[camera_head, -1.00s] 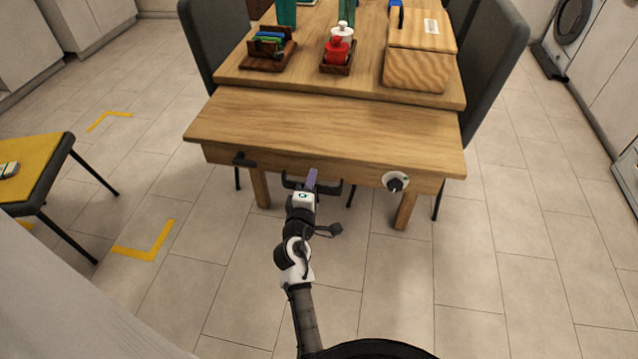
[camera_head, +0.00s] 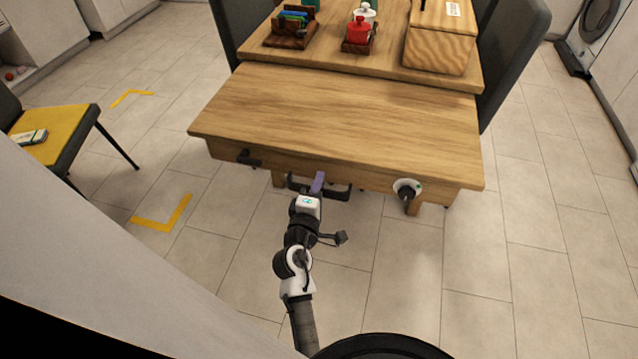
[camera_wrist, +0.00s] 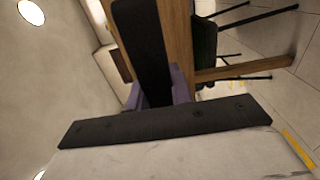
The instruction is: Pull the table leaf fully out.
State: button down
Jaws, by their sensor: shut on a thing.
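The table leaf (camera_head: 340,110) is a wooden panel sticking out from under the near edge of the main tabletop (camera_head: 390,72). A black bar handle (camera_head: 337,194) is on the middle of its front face. My gripper (camera_head: 318,183), with purple fingers, is shut on this handle. In the wrist view the black handle (camera_wrist: 145,45) runs down between the purple fingers (camera_wrist: 180,88), which are partly hidden behind a dark bar. A small black fitting (camera_head: 250,158) sits left on the leaf front, and a white-rimmed black knob (camera_head: 407,189) sits at its right.
A wooden box (camera_head: 438,50), a tray with a red jar (camera_head: 358,32) and a dark wooden rack (camera_head: 290,36) stand on the tabletop. Grey chairs flank the table. A yellow-seated chair (camera_head: 60,140) is at left. Floor at right is clear.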

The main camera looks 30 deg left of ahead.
jog(key=shift+s+f, duration=0.15)
jog(key=shift+s, duration=0.05)
jog(key=c, duration=1.2)
grip_release()
jog(key=shift+c, duration=0.2)
